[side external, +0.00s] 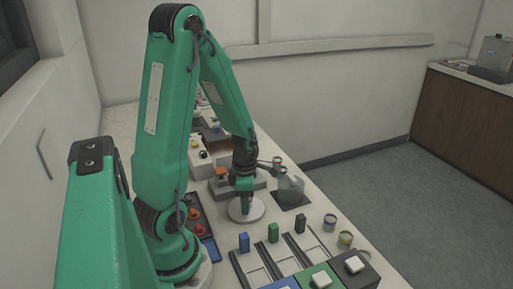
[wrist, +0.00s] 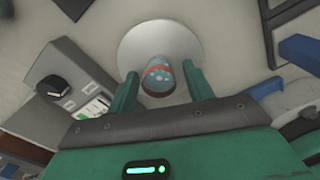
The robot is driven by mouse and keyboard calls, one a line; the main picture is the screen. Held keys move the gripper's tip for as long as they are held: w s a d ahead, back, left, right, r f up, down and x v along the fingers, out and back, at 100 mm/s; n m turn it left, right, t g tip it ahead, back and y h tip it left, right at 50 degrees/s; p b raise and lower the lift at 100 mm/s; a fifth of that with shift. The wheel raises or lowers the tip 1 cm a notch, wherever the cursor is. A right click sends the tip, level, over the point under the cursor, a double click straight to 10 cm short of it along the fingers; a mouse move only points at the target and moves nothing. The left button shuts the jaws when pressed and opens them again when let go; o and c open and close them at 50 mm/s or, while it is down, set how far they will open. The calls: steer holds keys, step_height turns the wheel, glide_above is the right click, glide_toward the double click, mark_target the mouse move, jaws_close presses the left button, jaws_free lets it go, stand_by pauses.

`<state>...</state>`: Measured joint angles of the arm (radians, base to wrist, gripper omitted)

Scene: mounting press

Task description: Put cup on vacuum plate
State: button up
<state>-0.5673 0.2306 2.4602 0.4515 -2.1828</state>
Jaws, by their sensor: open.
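The vacuum plate (side external: 255,214) is a round white disc on the bench, and it also shows in the wrist view (wrist: 140,35). A small cup (wrist: 158,76), bluish with a red band and pale specks, is over the plate in the wrist view, apparently resting on it. My gripper (side external: 245,205) points down over the plate. In the wrist view its two green fingers (wrist: 162,86) are spread, one on each side of the cup, with gaps visible. The cup cannot be made out in the side view, where the fingers cover that spot.
A clear bell-like vessel (side external: 290,188) stands on a dark pad right of the plate. Two small cups (side external: 345,239) (side external: 329,222) are at the right edge. A grey box with a black knob (wrist: 54,88) is close left.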

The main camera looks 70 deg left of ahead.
step_height(320, 180, up, 12)
steer(key=shift+r, duration=0.15)
stand_by(0.7)
stand_by(0.5)
steer(key=d+r+m+t, duration=0.2)
steer(key=d+r+m, duration=0.3)
steer(key=m, duration=1)
steer(key=s+d+r+m+t, duration=0.1)
steer(key=d+r+m+t, duration=0.2)
steer(key=d+m, duration=0.7)
step_height(320, 180, up, 3)
steer(key=m, duration=0.6)
steer(key=shift+f+m+t, duration=0.2)
steer(key=shift+m+t, duration=0.1)
